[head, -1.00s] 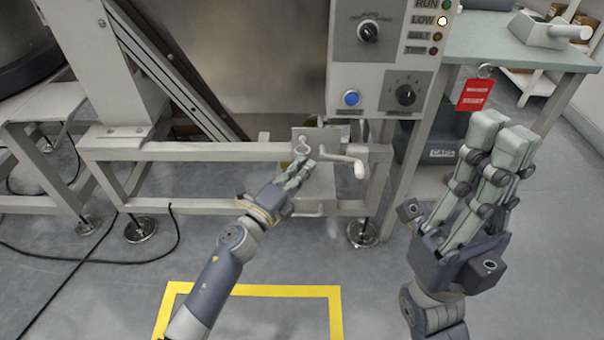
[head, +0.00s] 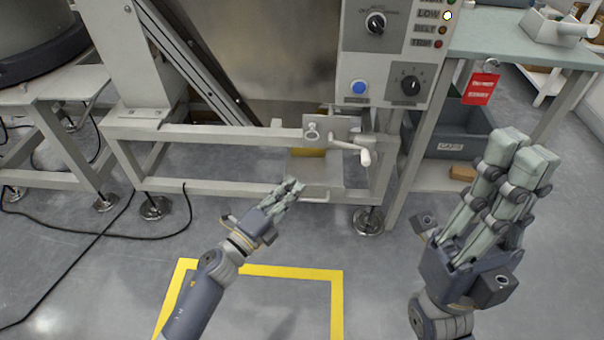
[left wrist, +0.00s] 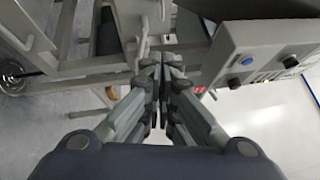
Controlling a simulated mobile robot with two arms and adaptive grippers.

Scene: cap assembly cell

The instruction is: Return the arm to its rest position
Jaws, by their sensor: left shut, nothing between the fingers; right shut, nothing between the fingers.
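My left gripper (head: 292,187) is shut and empty. It hangs over open floor in front of the machine frame, below and left of the crank handle (head: 364,157), and apart from it. In the left wrist view the left fingers (left wrist: 162,68) are together with nothing held. My right gripper (head: 530,150) is shut and empty, pointing up at the right of the head view, in front of the workbench.
The control panel (head: 385,55) with knobs and a blue button sits above the frame rail (head: 220,137). A red tag (head: 481,89) hangs beside the workbench (head: 510,45). A dark caps bin (head: 455,130) stands below. Cables and a yellow outline (head: 290,271) lie on the floor.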

